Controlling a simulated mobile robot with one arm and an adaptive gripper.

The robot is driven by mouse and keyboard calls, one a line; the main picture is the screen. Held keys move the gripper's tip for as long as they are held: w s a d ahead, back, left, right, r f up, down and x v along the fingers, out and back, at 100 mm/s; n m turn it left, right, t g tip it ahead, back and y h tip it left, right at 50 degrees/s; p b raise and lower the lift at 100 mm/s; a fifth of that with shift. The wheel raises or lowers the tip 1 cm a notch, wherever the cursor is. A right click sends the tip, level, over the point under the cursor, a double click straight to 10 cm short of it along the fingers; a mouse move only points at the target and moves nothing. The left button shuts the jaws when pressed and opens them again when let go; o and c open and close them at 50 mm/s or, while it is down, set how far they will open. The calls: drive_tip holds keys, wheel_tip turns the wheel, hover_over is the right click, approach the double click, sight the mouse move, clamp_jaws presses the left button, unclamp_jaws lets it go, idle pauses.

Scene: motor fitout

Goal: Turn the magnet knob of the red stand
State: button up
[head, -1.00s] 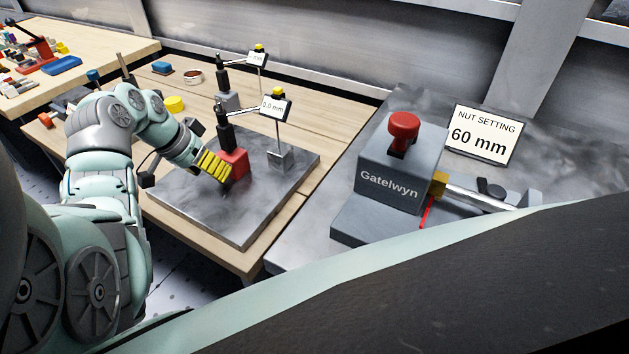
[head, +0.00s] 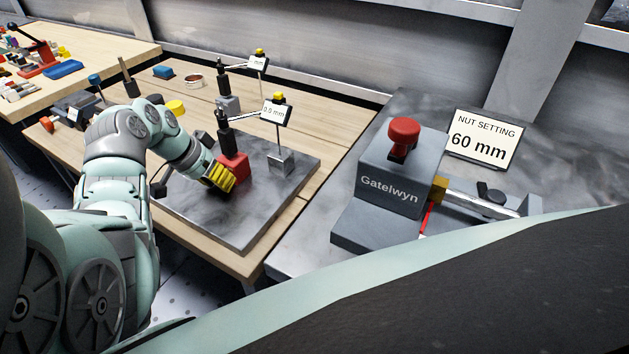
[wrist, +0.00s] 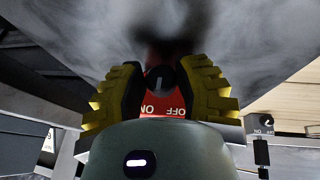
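The red stand (head: 234,167) is a red block with a black post, on the grey metal plate (head: 243,228). Its arm carries a small readout that seems to say 0.0 mm. In the wrist view the red face (wrist: 151,107) carries ON and OFF lettering, upside down, and a black round knob (wrist: 162,80) with a pale mark. My gripper (head: 222,178) is at the front of the red block, with yellow-ribbed fingers. In the wrist view my gripper (wrist: 161,88) has its fingers apart, one on each side of the knob. Whether they touch it is unclear.
A grey block (head: 281,162) with a thin post stands on the plate, right of the red stand. A similar grey stand (head: 228,103) is behind. The Gatelwyn machine (head: 390,182) with a red button is on the bench at right. The plate's front is clear.

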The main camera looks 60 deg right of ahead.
clamp_jaws()
drive_tip(key=shift+a, duration=0.1)
drive_tip(key=shift+f+t, duration=0.15)
drive_tip(key=shift+t, duration=0.15)
drive_tip(key=shift+b, duration=0.35)
drive_tip(key=shift+s+f+m+t+b, duration=0.15)
drive_tip(key=shift+m+t+b, duration=0.15)
drive_tip(key=shift+t+b, duration=0.85)
drive_tip(key=shift+r+t+b, duration=0.2)
drive_tip(key=shift+t+b, duration=0.35)
drive_tip(key=shift+t, duration=0.2)
drive_tip(key=o, duration=0.6)
unclamp_jaws()
drive_tip(key=shift+r, duration=0.1)
